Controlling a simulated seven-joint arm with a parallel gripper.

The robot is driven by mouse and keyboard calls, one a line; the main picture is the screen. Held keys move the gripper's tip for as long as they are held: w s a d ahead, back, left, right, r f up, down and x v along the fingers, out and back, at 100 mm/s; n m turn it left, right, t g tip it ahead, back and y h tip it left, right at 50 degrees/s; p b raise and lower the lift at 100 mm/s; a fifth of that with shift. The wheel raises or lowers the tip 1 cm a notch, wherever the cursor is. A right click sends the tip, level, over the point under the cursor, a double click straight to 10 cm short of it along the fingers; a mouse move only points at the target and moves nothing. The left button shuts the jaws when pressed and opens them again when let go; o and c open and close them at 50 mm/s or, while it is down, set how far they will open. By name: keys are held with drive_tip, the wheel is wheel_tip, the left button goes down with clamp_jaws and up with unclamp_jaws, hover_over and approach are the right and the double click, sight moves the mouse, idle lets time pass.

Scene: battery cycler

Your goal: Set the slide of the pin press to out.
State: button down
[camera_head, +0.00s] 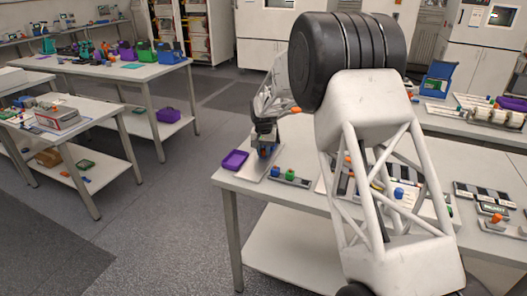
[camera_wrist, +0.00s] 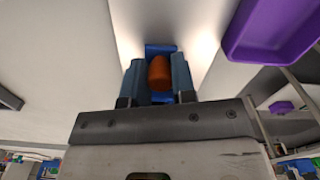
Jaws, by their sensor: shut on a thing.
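The pin press shows in the wrist view as a blue part (camera_wrist: 160,48) with an orange knob (camera_wrist: 159,73) in front of it. My gripper (camera_wrist: 158,66) has one dark finger on each side of the orange knob and is shut on it. In the head view my gripper (camera_head: 264,141) points down over the near left end of the bench, with a bit of the blue and orange press (camera_head: 265,152) showing beneath it. Most of the press is hidden by my gripper. I cannot tell the slide's position.
A purple tray (camera_head: 235,161) lies just left of the press; it also shows in the wrist view (camera_wrist: 270,30). A green knob (camera_head: 290,174) and a blue knob (camera_head: 275,171) stand to its right. My arm covers the middle of the bench (camera_head: 270,195).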

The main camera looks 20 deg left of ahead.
sight(250, 176)
drive_tip(key=shift+s, duration=6.7)
drive_tip(key=c, duration=0.9)
unclamp_jaws()
drive_tip(key=shift+c, duration=0.2)
drive_tip(key=shift+r, duration=0.1)
wheel_tip(250, 176, up, 8)
